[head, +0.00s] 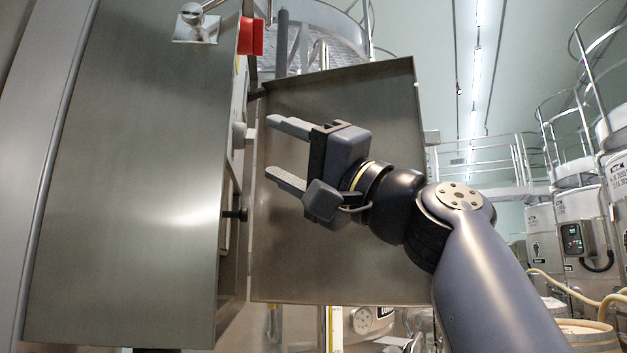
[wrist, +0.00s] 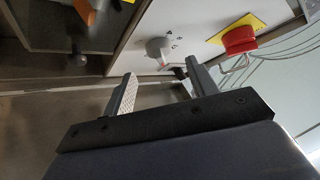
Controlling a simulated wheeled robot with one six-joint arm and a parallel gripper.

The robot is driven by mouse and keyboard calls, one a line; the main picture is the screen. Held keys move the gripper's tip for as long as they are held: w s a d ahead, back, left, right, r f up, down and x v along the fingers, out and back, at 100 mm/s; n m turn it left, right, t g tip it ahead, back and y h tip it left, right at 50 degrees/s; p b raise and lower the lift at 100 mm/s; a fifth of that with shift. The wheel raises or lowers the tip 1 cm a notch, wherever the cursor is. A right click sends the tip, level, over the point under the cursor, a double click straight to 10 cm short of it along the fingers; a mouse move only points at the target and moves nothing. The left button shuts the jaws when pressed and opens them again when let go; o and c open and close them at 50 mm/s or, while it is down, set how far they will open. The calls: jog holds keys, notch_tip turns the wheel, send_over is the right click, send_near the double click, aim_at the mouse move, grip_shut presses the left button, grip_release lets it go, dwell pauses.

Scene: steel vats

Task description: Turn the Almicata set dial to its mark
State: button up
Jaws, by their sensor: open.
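A light grey dial (wrist: 158,48) stands on a pale panel (wrist: 185,20) in the wrist view, with small dark marks beside it. I cannot read a name or tell its exact setting. In the head view a grey knob (head: 239,135), seen edge-on, sticks out of the cabinet's front and appears to be the same dial. My gripper (head: 270,147) is open and empty, its fingers pointing left toward the panel, apart from the dial. In the wrist view my gripper (wrist: 160,72) has its fingertips below and to either side of the dial.
A red button (wrist: 239,40) on a yellow plate sits right of the dial. A black knob (wrist: 78,60) and an orange part (wrist: 85,12) are at the left. The steel cabinet (head: 130,180) has its door (head: 345,270) open behind my gripper. Vats (head: 580,215) stand far right.

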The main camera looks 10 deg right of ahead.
aim_at(242, 136)
jog(key=shift+b+v, duration=0.8)
jog(key=shift+v, duration=1.95)
jog(key=p+x, duration=0.4)
jog(key=x, duration=0.7)
jog(key=shift+p, duration=0.35)
jog(key=shift+d+f, duration=0.1)
